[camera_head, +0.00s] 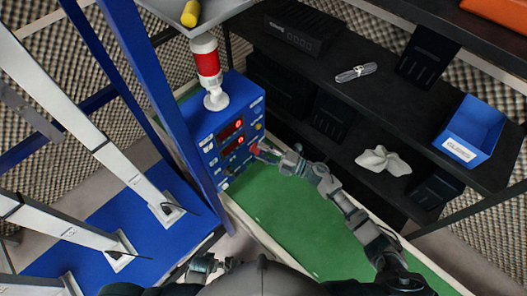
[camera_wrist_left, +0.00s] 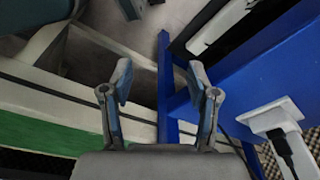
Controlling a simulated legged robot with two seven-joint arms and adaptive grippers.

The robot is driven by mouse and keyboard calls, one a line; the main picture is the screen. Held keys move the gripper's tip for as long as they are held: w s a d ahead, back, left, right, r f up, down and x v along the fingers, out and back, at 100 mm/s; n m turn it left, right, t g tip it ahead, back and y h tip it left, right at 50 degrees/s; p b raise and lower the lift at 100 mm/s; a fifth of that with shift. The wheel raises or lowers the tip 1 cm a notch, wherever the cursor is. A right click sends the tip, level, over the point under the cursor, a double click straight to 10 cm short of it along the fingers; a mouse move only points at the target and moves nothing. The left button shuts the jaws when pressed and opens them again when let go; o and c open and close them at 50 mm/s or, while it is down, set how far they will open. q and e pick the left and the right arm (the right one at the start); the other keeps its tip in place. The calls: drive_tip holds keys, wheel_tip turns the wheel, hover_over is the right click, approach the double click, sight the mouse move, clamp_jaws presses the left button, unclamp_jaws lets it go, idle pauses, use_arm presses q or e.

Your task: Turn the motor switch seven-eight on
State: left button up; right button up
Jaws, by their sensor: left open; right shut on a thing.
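The blue control box (camera_head: 222,128) stands on the green bench top, with two red-lit displays and small labelled controls on its front. The labels are too small to read, so I cannot tell which control is motor switch seven-eight. My right gripper (camera_head: 258,150) is at the right side of the front panel, shut on a small control that looks red. The fingers hide most of it, and its on or off position cannot be told. My left gripper (camera_wrist_left: 160,72) is open and empty in the left wrist view, away from the box.
A red and white signal lamp (camera_head: 207,70) stands on the box. A blue frame post (camera_head: 165,95) rises close to its left. The green bench top (camera_head: 300,215) is clear.

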use_arm(q)
drive_tip(key=shift+s+a+f+p, duration=0.1)
drive_tip(key=shift+s+f+p, duration=0.3)
drive_tip(key=shift+s+f, duration=0.45)
drive_tip(key=shift+s+a+f+p, duration=0.1)
drive_tip(key=shift+s+f+p, duration=0.35)
drive_tip(key=shift+f, duration=0.65)
use_arm(e)
drive_tip(key=shift+n+g+h, duration=0.3)
drive_tip(key=shift+n+h, duration=0.2)
drive_tip(key=shift+n, duration=1)
use_arm(q)
drive_tip(key=shift+s, duration=0.15)
use_arm(e)
drive_tip(key=o, duration=0.8)
use_arm(q)
drive_tip(key=shift+a+f, duration=0.1)
use_arm(e)
drive_tip(key=o, duration=0.3)
drive_tip(key=shift+a, duration=0.1)
drive_tip(key=shift+o, duration=0.2)
drive_tip(key=v, duration=1.2)
drive_tip(key=shift+w, duration=0.1)
